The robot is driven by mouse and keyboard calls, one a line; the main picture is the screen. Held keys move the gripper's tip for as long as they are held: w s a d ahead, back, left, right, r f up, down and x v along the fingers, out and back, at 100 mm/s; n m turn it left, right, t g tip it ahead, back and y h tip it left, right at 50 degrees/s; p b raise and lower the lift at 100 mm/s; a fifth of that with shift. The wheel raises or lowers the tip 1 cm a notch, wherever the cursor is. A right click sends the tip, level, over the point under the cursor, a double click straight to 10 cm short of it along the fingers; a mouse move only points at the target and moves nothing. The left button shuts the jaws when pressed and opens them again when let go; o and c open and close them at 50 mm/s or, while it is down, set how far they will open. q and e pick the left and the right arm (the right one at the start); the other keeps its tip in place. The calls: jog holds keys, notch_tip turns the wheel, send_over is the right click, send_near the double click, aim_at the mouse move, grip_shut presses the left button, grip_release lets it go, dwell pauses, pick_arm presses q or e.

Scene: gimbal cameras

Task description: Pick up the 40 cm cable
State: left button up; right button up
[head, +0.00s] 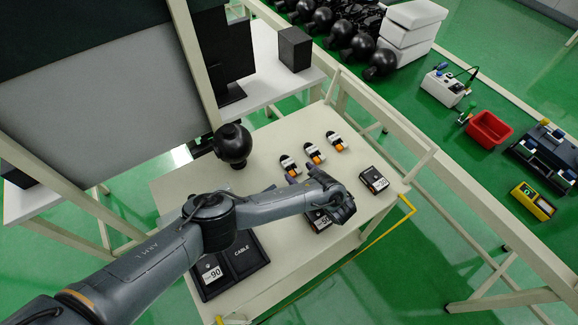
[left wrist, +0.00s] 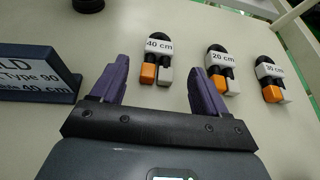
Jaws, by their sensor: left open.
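The 40 cm cable (left wrist: 157,58) lies on the pale table, black with a white label and one orange and one white connector end. It also shows in the head view (head: 288,163), the leftmost of three similar cables. My left gripper (head: 303,174) is open and empty, with purple fingers pointing at this cable. In the left wrist view, the gripper (left wrist: 158,68) has its fingers on either side of the line to the cable, which appears ahead of the fingertips. My right gripper is not in view.
The 20 cm cable (left wrist: 221,70) and 30 cm cable (left wrist: 269,80) lie to the right. A dark sign (left wrist: 38,88) reading "Type 90" and "40 cm" stands left. A black ball-shaped device (head: 232,145) stands behind, and a black tray marked CABLE (head: 245,262) is near the front.

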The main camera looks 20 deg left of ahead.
aim_at(292, 167)
pick_arm(q)
jog(key=b+x, duration=0.3)
jog(key=x, duration=0.1)
jog(key=shift+w+a+f, duration=0.1)
jog(key=shift+a+f, duration=0.1)
jog(key=shift+a, duration=0.1)
jog(key=shift+r, duration=0.1)
jog(key=c, duration=1.1)
jog(key=shift+o, duration=0.2)
jog(key=shift+r, duration=0.15)
